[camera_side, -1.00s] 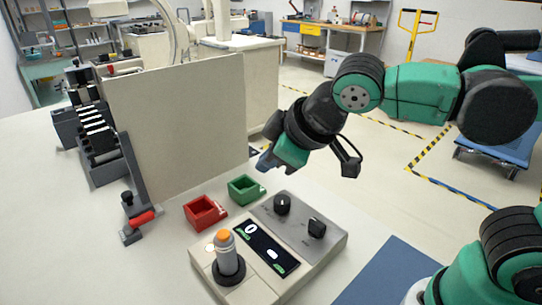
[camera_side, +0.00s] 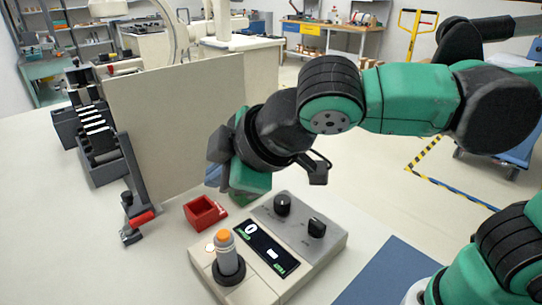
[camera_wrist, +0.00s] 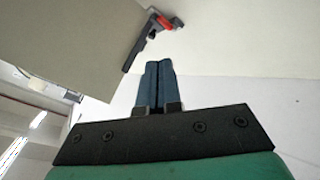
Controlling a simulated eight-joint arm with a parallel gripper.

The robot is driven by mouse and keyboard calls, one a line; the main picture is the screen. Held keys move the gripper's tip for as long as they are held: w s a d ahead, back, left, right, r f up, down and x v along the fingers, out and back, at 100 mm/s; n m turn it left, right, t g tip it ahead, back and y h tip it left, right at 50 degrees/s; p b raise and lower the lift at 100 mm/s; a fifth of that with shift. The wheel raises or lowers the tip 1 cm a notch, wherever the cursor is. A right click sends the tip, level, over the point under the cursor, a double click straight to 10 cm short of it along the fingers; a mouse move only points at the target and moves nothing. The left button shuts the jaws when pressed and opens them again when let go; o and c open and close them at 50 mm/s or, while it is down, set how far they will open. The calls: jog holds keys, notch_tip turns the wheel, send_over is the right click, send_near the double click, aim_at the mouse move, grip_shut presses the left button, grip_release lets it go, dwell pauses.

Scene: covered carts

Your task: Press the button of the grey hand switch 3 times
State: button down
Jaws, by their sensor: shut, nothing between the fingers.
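The grey hand switch (camera_side: 228,262) stands upright in a black ring holder on the beige control box (camera_side: 290,282), with an orange button (camera_side: 223,234) on its top. The box's dark display (camera_side: 264,249) shows a 0 and small green marks. My gripper (camera_side: 212,176) is in the air behind and above the box, in front of the beige panel, well apart from the switch. Its blue fingers are shut together and empty in the wrist view (camera_wrist: 155,84). The switch is not in the wrist view.
A red open bin (camera_side: 205,213) sits behind the box; my gripper hides most of the green bin beside it. The upright beige panel (camera_side: 170,120) stands close behind my gripper. A red-handled black clamp (camera_side: 138,220) is at its left end. A blue mat (camera_side: 385,275) lies right.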

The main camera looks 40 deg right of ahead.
aim_at(228, 236)
jog(key=shift+f, duration=3.45)
jog(key=shift+f, duration=0.15)
jog(key=shift+f, duration=0.25)
jog(key=shift+f, duration=0.45)
jog(key=shift+r, duration=0.85)
jog(key=shift+r, duration=2.5)
dwell(0.3)
